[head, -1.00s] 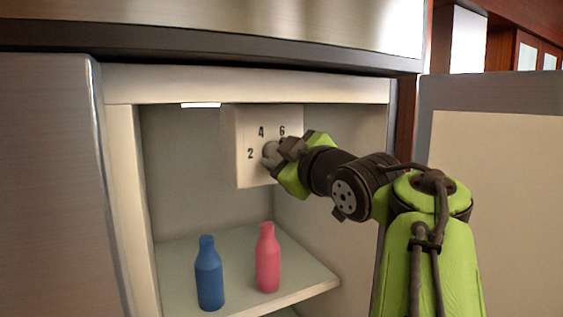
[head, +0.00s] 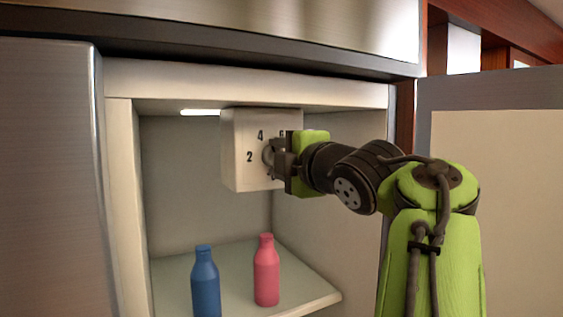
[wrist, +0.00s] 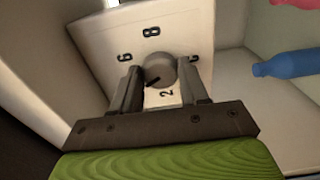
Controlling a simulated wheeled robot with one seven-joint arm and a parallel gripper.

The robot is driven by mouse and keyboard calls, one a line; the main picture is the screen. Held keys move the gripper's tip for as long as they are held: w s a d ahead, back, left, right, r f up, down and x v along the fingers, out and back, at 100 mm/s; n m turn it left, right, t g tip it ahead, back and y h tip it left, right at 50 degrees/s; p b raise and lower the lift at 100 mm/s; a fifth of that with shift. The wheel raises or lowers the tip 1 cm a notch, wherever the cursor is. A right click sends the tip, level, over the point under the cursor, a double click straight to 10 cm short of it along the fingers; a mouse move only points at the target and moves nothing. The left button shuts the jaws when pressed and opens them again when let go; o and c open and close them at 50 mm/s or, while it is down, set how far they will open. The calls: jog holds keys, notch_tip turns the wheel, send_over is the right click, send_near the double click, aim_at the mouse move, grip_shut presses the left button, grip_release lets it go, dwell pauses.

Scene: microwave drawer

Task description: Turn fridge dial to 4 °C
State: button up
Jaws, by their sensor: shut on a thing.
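The pale control box (head: 237,168) hangs from the roof of the fridge compartment, with the numbers 2, 4 and 6 visible in the head view. A round grey dial (wrist: 160,68) sits on its face; it is partly hidden by my gripper in the head view. My gripper (head: 272,155) is shut on the dial, with one finger on each side of it in the wrist view (wrist: 162,80). A dark pointer mark on the dial points down and left in the wrist view, near the sideways 2. The number it marks is not clear.
A blue bottle (head: 206,284) and a pink bottle (head: 266,272) stand on the shelf (head: 225,258) below the box. The open fridge door (head: 500,190) is at the right, behind my arm. A closed metal panel (head: 45,180) is at the left.

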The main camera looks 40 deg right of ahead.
jog(key=shift+n, duration=0.4)
jog(key=o, duration=1.1)
jog(key=shift+c, duration=0.2)
jog(key=shift+s, duration=0.1)
jog(key=p+v, duration=0.1)
jog(key=v, duration=1.4)
jog(key=shift+s, duration=0.3)
jog(key=shift+a, duration=0.15)
